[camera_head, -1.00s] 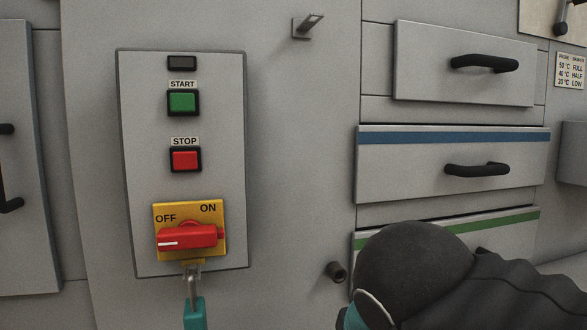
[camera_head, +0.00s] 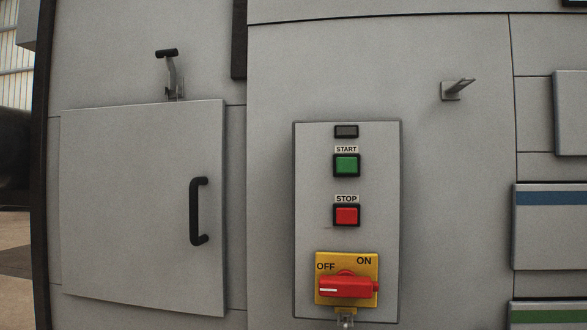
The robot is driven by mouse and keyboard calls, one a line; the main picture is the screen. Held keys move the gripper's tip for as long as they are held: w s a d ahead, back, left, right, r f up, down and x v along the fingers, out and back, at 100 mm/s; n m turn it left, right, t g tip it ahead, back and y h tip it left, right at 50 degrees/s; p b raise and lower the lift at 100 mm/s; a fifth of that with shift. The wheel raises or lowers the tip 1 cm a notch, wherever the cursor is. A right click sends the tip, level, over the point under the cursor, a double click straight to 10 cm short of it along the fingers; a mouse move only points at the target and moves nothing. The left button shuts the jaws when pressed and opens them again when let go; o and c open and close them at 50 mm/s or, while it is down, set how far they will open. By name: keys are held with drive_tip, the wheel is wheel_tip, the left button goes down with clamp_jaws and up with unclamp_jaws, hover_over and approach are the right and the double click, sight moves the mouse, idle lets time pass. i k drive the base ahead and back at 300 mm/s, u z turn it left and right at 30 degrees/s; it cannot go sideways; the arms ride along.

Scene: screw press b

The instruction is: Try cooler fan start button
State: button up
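The green START button (camera_head: 346,165) sits in a black frame on a grey control panel (camera_head: 310,240), under a START label. Above it is a small dark unlit window (camera_head: 346,131). Below is the red STOP button (camera_head: 346,215). At the panel's foot is a red rotary switch (camera_head: 345,287) on a yellow OFF/ON plate (camera_head: 371,259). Its handle lies level, with the white mark pointing left, below OFF. A metal piece (camera_head: 345,318) hangs under the switch, cut by the frame's lower edge. My gripper is not in view.
At the left is a grey door (camera_head: 130,200) with a black handle (camera_head: 197,211); above it a black-tipped lever (camera_head: 170,70) stands out. A metal bracket (camera_head: 456,89) juts out right of the panel. Drawers with blue (camera_head: 550,198) and green (camera_head: 545,314) stripes are at the right edge.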

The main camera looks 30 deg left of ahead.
sight(344, 165)
drive_tip(key=u, duration=0.55)
drive_tip(key=k, duration=0.45)
drive_tip(key=u, duration=0.6)
drive_tip(key=i, duration=0.5)
